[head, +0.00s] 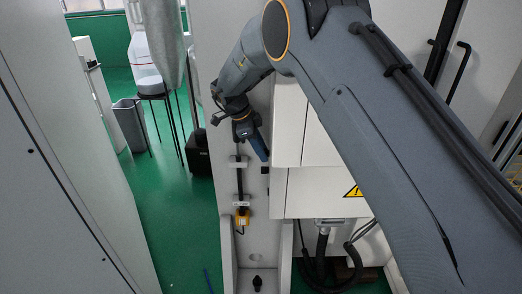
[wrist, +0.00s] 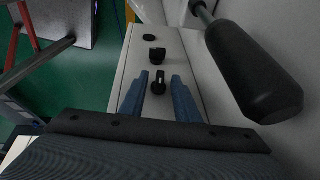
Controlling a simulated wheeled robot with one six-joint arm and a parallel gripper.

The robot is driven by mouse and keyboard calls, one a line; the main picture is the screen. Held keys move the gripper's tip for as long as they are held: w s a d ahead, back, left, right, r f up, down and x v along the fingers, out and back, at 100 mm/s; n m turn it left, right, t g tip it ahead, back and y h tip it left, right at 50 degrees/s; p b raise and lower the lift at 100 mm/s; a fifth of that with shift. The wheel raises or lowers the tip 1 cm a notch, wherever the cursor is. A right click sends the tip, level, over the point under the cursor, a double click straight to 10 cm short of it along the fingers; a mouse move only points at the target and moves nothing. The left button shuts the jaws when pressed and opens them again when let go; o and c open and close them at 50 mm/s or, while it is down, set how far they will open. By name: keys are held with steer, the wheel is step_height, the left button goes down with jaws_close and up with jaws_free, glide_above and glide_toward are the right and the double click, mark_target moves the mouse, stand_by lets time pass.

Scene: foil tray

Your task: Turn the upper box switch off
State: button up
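My gripper (wrist: 160,76) is open, its two blue fingers apart on either side of a black rotary switch (wrist: 159,87) in the wrist view. The switch's pale pointer mark lies roughly along the fingers. I cannot tell whether either finger touches it. A second black switch (wrist: 157,56) sits beyond it on the same pale panel (wrist: 185,62). In the head view my gripper (head: 262,152) points down beside the white cabinet boxes (head: 288,120), and the switch by its fingers is hidden. Which switch is the upper one is not clear.
A thick black handle (wrist: 255,75) stands close to the right of my gripper. A round black part (wrist: 148,38) is farther along the panel.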

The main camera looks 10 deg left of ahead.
steer(key=b+v, duration=0.3)
steer(key=v, duration=0.5)
steer(key=shift+b, duration=0.3)
